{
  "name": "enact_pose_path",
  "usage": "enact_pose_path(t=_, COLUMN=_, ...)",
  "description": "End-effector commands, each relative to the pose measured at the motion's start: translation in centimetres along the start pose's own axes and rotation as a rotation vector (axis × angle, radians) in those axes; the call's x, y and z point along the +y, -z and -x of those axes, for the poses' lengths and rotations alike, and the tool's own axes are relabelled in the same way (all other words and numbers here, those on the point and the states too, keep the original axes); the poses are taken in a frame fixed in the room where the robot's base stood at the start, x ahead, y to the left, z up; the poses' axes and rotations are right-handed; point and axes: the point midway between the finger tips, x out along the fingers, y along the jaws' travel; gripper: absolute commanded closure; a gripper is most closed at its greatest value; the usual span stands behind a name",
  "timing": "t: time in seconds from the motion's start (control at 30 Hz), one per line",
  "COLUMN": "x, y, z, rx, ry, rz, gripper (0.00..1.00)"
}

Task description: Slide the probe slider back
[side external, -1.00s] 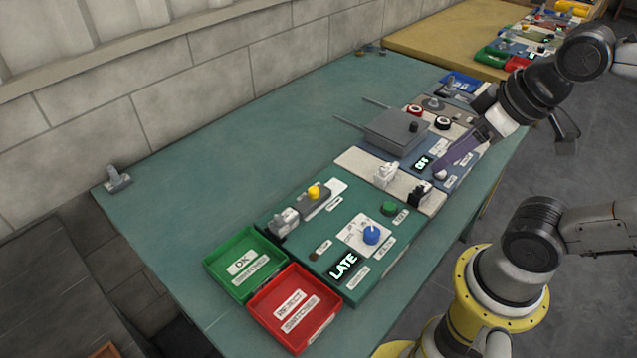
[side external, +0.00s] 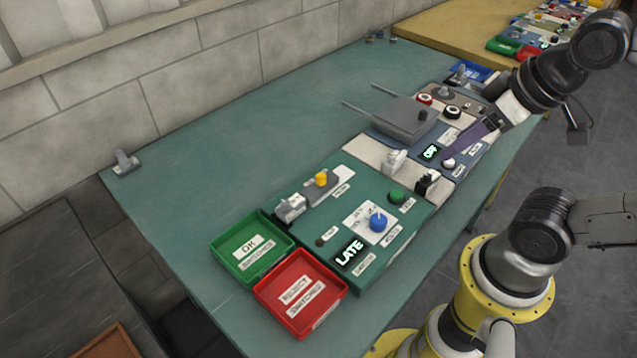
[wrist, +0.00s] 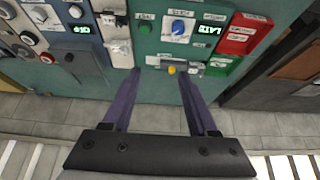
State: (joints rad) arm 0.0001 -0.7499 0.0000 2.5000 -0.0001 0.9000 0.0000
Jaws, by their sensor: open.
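A grey slider block with a yellow knob (side external: 320,180) sits at the far edge of the green panel (side external: 300,225), next to a pale metal fixture (side external: 291,207). The labels are too small to read, so I cannot confirm that it is the probe slider. In the wrist view the yellow knob (wrist: 171,70) shows between the fingertips in the line of sight. My gripper (side external: 452,158) is open, its purple fingers (wrist: 158,74) apart with nothing held. In the side view it is over the blue panel's near part, well right of the yellow knob.
A grey plate with a black knob and two rods (side external: 403,118) lies behind the blue panel's display (side external: 430,153). White and black switches (side external: 394,161) stand between the panels. Green (side external: 226,262) and red (side external: 318,320) trays sit at the left. The table (side external: 215,165) behind is clear.

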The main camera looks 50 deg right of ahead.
Motion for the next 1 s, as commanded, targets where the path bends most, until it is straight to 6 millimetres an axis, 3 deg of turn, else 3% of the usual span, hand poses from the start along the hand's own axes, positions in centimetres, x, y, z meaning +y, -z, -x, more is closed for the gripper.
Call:
enact_pose_path(t=0.27, x=0.0, y=0.0, z=0.0, rx=0.000, ry=0.000, rz=-0.017, gripper=0.41)
enact_pose_path(t=0.47, x=0.0, y=0.9, z=1.0, rx=0.009, ry=0.001, rz=-0.180, gripper=0.41)
enact_pose_path(t=0.6, x=-0.1, y=4.1, z=1.9, rx=-0.010, ry=0.001, rz=-0.352, gripper=0.41)
enact_pose_path(t=0.77, x=-0.5, y=7.8, z=1.6, rx=-0.061, ry=-0.006, rz=-0.499, gripper=0.41)
enact_pose_path(t=1.0, x=-1.6, y=14.2, z=-1.5, rx=-0.179, ry=-0.047, rz=-0.698, gripper=0.41)
